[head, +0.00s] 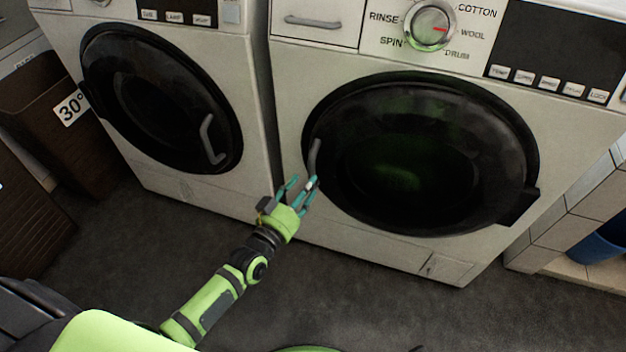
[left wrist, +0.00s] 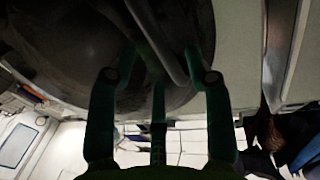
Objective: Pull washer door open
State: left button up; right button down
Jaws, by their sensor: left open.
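The washer (head: 290,150) on the right has a round black door (head: 430,150), which looks shut. Its grey curved handle (head: 314,158) is on the door's left edge. My left gripper (head: 303,186) is open, with its teal fingers just below the handle's lower end in the head view. In the left wrist view the handle (left wrist: 160,45) runs down between the spread fingers of the gripper (left wrist: 160,75), in front of the dark door (left wrist: 70,40). I cannot tell whether the fingers touch the handle. My right gripper is not in view.
A second machine (head: 255,110) with a dark round door (head: 160,100) and its own handle (head: 211,140) stands to the left. Brown baskets (head: 60,115) are at the far left. A tiled ledge (head: 575,225) is at the right. The dark floor (head: 370,305) in front is mostly clear.

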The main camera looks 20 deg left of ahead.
aim_at(314, 186)
pick_arm(q)
jog(key=x, duration=0.4)
jog(key=shift+w+d+f+b, duration=0.1)
jog(key=shift+w+b, duration=0.3)
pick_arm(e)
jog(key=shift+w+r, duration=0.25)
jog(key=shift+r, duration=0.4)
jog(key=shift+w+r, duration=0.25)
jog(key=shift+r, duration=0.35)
pick_arm(q)
jog(key=shift+c, duration=0.4)
grip_shut()
